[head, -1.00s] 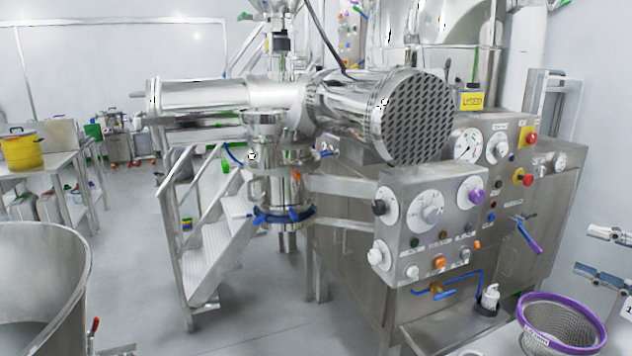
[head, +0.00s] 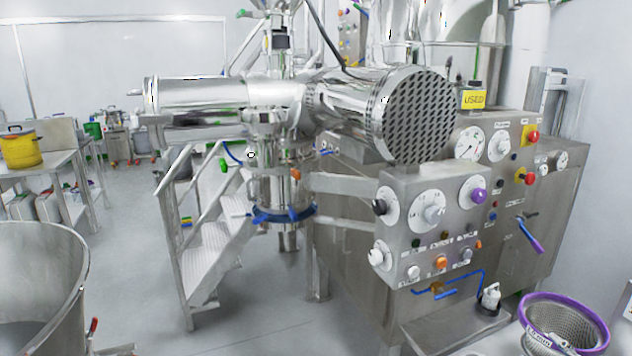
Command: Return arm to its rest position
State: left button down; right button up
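Neither of my arms nor my grippers shows in the head view now. The view is filled by the granulation machine, with its horizontal steel cylinder (head: 200,95) and round perforated end (head: 418,115). Its control panel (head: 425,225) carries white dials and coloured knobs and faces me.
A large steel vessel (head: 40,275) stands close at the lower left. Steel steps (head: 210,250) stand left of the machine. A purple-rimmed sieve (head: 565,325) sits at the lower right. A table with a yellow drum (head: 20,150) is at the far left. The grey floor (head: 125,220) between is clear.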

jog(key=s+a+f+m+g, duration=0.1)
jog(key=f, duration=0.1)
jog(key=s+a+f+m+g, duration=0.1)
jog(key=s+a+f, duration=0.1)
jog(key=f, duration=0.1)
jog(key=s+a+f+m+g+h, duration=0.1)
jog(key=f, duration=0.2)
jog(key=shift+s+a, duration=0.2)
jog(key=shift+s, duration=0.15)
jog(key=s+a+f+m+g+y, duration=0.2)
jog(key=s+a+f+g, duration=0.3)
jog(key=s+a, duration=0.6)
jog(key=s+a+f+m+g+y, duration=0.15)
jog(key=s+a+f+g, duration=0.3)
jog(key=s+a, duration=0.65)
notch_tip(320, 180, down, 25)
jog(key=s+g, duration=0.1)
jog(key=g, duration=0.1)
jog(key=s+d+f, duration=0.1)
jog(key=s+f, duration=0.7)
jog(key=s, duration=0.1)
jog(key=s+d+f+g, duration=0.1)
jog(key=s+d+f, duration=0.1)
jog(key=s+f, duration=0.6)
jog(key=shift+s+d+f+h, duration=0.3)
jog(key=shift+s+f+h, duration=0.1)
jog(key=shift+f, duration=0.3)
